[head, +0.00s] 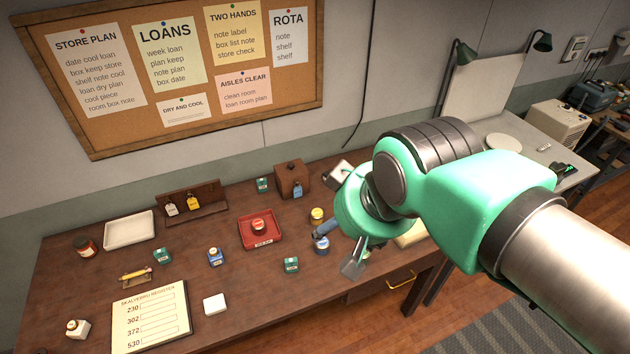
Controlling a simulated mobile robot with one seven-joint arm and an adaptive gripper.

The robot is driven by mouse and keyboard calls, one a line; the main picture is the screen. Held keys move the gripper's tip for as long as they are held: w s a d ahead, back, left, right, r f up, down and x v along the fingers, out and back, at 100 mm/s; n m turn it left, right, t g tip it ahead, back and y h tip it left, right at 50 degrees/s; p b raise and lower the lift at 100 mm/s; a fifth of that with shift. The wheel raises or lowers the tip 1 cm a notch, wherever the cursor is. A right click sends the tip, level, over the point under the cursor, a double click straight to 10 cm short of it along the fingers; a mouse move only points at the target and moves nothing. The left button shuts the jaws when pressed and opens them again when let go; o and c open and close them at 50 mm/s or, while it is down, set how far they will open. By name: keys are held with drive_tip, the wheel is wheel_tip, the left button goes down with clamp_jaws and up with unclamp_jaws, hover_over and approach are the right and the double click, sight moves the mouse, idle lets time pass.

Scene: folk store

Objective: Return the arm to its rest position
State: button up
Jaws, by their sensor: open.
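My gripper (349,258) is at the end of the green and grey arm, in the middle right of the head view. It is over the right front part of the brown wooden table (185,285). One finger shows clearly, and the arm's wrist hides part of the rest. The gripper is open and I see nothing held in it. A blue-labelled jar (321,246) and a yellow jar (317,215) are just left of it in the picture.
A red tray (243,229) with a red jar, a white tray (128,240), a wooden rack (213,205) and a brown box (290,180) stand on the table. Several small bottles are spread about. A second desk (505,125) with lamps is at the back right.

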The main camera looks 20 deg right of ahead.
wheel_tip(320, 180, down, 12)
drive_tip(key=b, duration=1.2)
drive_tip(key=shift+f, duration=0.25)
